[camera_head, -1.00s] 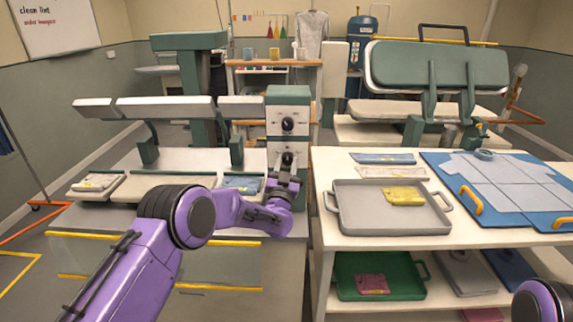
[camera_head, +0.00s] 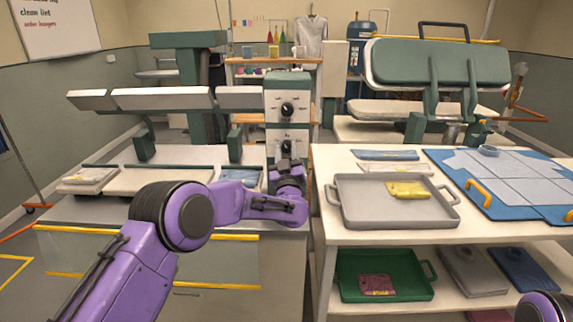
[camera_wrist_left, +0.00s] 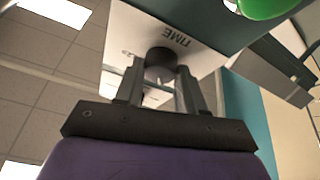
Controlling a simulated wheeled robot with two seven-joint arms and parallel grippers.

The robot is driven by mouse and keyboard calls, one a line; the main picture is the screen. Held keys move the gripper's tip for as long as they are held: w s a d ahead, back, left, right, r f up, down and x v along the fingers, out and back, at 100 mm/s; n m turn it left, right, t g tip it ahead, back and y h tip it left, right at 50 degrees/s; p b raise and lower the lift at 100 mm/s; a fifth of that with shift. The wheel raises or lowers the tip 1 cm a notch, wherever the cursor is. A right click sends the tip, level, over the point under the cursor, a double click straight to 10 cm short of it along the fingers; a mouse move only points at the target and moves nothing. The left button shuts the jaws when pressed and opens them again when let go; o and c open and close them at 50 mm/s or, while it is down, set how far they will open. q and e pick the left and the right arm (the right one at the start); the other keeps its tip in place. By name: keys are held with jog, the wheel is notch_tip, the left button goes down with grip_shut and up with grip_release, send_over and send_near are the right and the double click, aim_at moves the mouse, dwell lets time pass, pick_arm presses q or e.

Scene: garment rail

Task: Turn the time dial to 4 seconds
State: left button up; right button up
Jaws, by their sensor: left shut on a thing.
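The control column (camera_head: 305,122) has two white panels, each with a black dial. The lower one is the time dial (camera_head: 287,145); the upper dial (camera_head: 287,109) sits above it. In the left wrist view the word TIME stands on the white panel (camera_wrist_left: 205,52), beside the black knob of the time dial (camera_wrist_left: 160,62). My left gripper (camera_head: 287,166) is at the lower panel. In the wrist view its fingers (camera_wrist_left: 160,82) are shut on the knob, one on each side. The dial's pointer setting is too small to tell. My right gripper is out of view.
The press (camera_head: 165,98) stands left of the column, with folded cloths on its bed. A grey tray (camera_head: 335,200) with a yellow cloth (camera_head: 408,190) is on the table to the right. A green tray (camera_head: 350,262) is on the shelf below.

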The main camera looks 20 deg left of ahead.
pick_arm(q)
jog(key=n+y+b, duration=0.1)
jog(key=n, duration=0.1)
jog(key=n+g+y+b, duration=0.1)
jog(key=n+b, duration=0.1)
jog(key=n, duration=0.1)
jog(key=shift+d+f+g+y, duration=0.15)
jog(key=shift+g+y, duration=0.15)
jog(key=shift+n+g+y+b, duration=0.6)
jog(key=shift+n+b, duration=0.15)
jog(key=shift+n, duration=1.35)
jog(key=shift+r, duration=0.2)
jog(key=o, duration=1)
jog(key=shift+o, duration=0.2)
jog(key=b+v, duration=0.3)
jog(key=v, duration=0.7)
jog(key=shift+d, duration=0.25)
